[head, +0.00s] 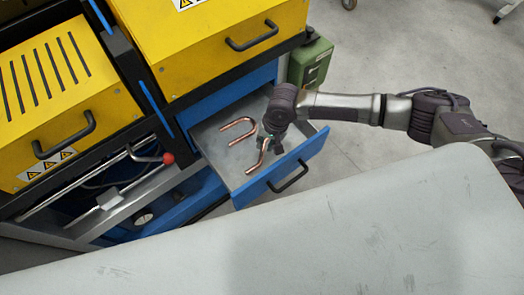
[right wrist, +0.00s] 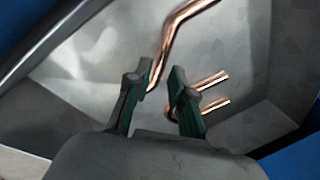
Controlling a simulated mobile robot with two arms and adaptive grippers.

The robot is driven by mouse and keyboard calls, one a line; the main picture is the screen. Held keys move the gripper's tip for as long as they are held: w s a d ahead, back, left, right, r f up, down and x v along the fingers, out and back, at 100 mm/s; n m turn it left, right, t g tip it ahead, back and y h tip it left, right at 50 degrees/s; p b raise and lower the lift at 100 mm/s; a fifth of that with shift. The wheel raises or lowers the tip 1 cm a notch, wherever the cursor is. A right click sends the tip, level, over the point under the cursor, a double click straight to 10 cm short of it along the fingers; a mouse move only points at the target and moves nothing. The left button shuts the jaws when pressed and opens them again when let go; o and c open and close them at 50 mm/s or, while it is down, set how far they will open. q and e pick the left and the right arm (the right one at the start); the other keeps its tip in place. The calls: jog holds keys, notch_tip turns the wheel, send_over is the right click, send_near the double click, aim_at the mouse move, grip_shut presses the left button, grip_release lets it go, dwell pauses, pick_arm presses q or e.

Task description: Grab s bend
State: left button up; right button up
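The copper S bend (head: 262,160) lies in the open blue drawer, partly hidden by my right gripper (head: 268,143). In the right wrist view the S bend (right wrist: 171,38) runs from the top edge down to the gap between my fingers. My right gripper (right wrist: 160,88) is open, its two green-padded fingers apart. The tube's lower end is beside the left finger; I cannot tell whether they touch. A copper U bend (head: 240,131) lies farther left in the drawer; it also shows in the right wrist view (right wrist: 213,81), partly behind the right finger. My left gripper is out of view.
The drawer (head: 232,175) has raised walls and a front with a black handle (head: 289,178). Yellow machines (head: 205,45) stand above and left of it. A green box (head: 310,65) is behind. A pale grey surface (head: 330,245) fills the foreground.

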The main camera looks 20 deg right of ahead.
aim_at(262, 152)
jog(key=shift+w+a+f, duration=0.1)
jog(key=shift+a+f, duration=0.05)
jog(key=shift+f, duration=0.5)
jog(key=shift+w+a+f, duration=0.1)
jog(key=shift+f, duration=0.55)
grip_shut()
jog(key=shift+r, duration=0.1)
